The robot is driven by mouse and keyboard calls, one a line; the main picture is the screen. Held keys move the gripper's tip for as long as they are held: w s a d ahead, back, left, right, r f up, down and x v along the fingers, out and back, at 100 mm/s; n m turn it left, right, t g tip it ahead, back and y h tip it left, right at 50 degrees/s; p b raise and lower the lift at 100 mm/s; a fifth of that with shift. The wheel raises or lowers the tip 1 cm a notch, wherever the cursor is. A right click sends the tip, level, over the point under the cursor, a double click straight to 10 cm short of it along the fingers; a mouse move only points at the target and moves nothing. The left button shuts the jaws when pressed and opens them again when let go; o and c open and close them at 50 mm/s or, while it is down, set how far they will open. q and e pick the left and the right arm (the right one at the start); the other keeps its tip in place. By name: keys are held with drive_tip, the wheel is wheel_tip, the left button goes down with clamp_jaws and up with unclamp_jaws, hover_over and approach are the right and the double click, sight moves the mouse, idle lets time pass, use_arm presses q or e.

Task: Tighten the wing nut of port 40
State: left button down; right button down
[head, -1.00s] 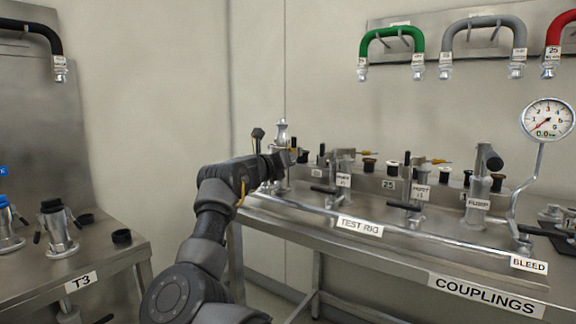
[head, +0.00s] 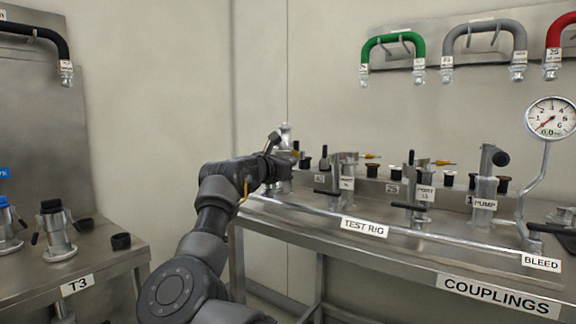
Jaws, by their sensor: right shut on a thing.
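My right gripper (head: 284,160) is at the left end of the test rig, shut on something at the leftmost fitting. The metal top of that fitting (head: 285,136) rises just behind the gripper, and its lower part is partly hidden by my gripper. A slanted grey bar (head: 273,141) shows above the gripper; I cannot tell whether it is part of the wing nut or of my gripper. The wing nut itself is not clearly seen, and no tag reading port 40 is legible on this fitting. My left gripper is not in view.
Further ports (head: 345,172) with tags and side levers stand right along the test rig, then the pump (head: 486,185) and a pressure gauge (head: 551,119). A front pipe (head: 300,209) runs along the bench. Hoses hang above. Bench T3 (head: 100,262) is at left.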

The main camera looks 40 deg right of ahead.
idle(0.4)
drive_tip(key=c, duration=1.6)
unclamp_jaws()
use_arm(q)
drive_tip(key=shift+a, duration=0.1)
use_arm(e)
drive_tip(key=shift+s+a, duration=0.1)
drive_tip(key=shift+a, duration=0.05)
